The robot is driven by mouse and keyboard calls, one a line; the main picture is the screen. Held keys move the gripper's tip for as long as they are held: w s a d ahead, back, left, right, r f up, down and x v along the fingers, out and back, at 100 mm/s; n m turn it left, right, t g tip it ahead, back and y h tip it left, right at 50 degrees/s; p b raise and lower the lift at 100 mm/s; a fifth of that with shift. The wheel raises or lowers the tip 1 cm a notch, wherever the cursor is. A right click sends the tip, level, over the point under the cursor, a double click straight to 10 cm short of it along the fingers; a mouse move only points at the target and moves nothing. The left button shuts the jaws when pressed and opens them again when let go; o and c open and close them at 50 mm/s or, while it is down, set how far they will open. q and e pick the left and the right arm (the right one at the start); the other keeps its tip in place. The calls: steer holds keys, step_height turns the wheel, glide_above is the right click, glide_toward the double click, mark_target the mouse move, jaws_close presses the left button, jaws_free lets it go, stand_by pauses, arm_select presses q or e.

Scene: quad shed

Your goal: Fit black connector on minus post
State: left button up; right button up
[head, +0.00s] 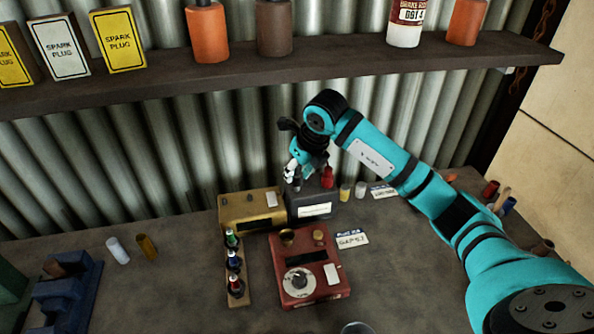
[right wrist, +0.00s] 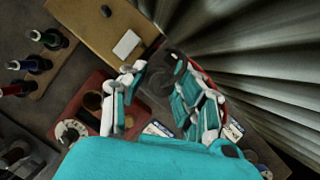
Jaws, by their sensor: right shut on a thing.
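The dark battery (head: 312,207) with a white label stands on the bench in the middle of the head view, against the corrugated wall. A red connector (head: 328,177) shows at its top right. My right gripper (head: 291,177) is over the battery's top left, pointing down. It is shut on the black connector, a dark rounded piece (right wrist: 172,58) by the fingertips in the right wrist view. The minus post is hidden behind the gripper and connector, so I cannot tell whether they touch. My left gripper is not in view.
A brass-coloured box (head: 239,212) stands left of the battery, and a red device with a dial (head: 312,272) in front. A shelf (head: 250,72) runs above.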

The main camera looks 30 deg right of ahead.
steer(key=shift+f+b, duration=1.15)
steer(key=shift+f, duration=0.05)
stand_by(0.6)
stand_by(0.4)
steer(key=o, duration=1.5)
